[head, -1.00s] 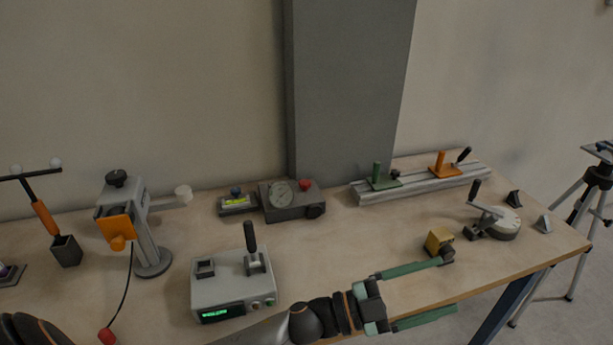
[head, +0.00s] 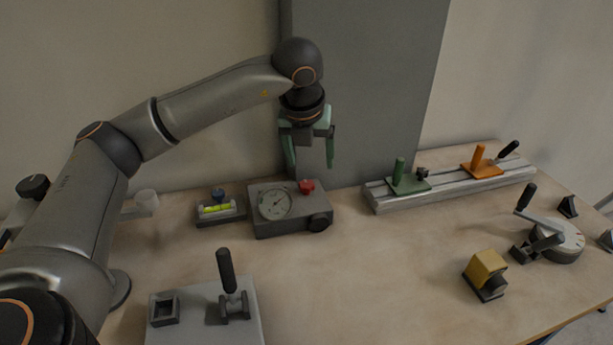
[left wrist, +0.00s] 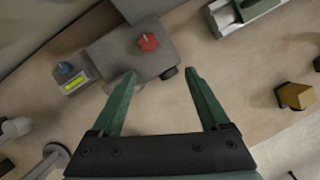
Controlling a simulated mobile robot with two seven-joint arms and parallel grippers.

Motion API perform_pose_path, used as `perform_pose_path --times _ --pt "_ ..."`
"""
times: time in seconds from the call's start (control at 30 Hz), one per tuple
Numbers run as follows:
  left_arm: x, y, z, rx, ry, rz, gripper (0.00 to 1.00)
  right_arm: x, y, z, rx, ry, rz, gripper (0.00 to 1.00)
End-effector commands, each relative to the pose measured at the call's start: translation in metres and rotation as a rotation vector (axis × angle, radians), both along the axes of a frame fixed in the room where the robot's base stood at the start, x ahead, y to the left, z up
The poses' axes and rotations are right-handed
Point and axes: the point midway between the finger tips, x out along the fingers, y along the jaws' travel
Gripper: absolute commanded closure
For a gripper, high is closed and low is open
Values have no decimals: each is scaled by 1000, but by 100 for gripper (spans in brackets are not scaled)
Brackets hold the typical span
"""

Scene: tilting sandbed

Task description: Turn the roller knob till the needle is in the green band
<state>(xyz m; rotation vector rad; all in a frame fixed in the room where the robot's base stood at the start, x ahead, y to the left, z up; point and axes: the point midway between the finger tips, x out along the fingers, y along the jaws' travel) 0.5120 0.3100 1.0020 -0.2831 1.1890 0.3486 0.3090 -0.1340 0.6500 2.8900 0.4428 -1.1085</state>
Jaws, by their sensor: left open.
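The grey gauge box (head: 260,225) stands near the back of the bench, with a round pale dial (head: 275,205) on it. A thin needle shows on the dial, but the green band is too small to make out. A black roller knob (head: 320,222) sits at the box's right front corner, and a red knob (head: 307,186) is on top. My left gripper (head: 311,165) points down above the box, open and empty, apart from it. In the left wrist view the roller knob (left wrist: 168,73) shows between the fingertips (left wrist: 160,74). My right gripper is out of view.
A spirit level block (head: 218,210) is just left of the box. A rail with green and orange clamps (head: 450,190) lies to the right. A grey box with a lever (head: 205,315) is in front, and a yellow block (head: 487,272) at right. Bench between them is clear.

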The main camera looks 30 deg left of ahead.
Motion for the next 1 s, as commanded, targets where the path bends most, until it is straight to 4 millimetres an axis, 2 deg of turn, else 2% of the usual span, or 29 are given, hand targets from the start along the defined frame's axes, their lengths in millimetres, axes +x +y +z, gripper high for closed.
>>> perform_pose_path --times 0.03,0.17,0.27,0.7,0.83,1.0 --pt "0 9 4 23 -9 28 21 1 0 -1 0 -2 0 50" --pt "2 18 5 46 -18 56 21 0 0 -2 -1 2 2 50" --pt "5 21 -7 48 -15 57 21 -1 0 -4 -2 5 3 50" --pt "34 35 -85 45 -16 54 21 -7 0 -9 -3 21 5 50" --pt "39 37 -99 44 -16 53 21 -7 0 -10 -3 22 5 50" --pt "42 38 -106 44 -18 52 21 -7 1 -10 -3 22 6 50"
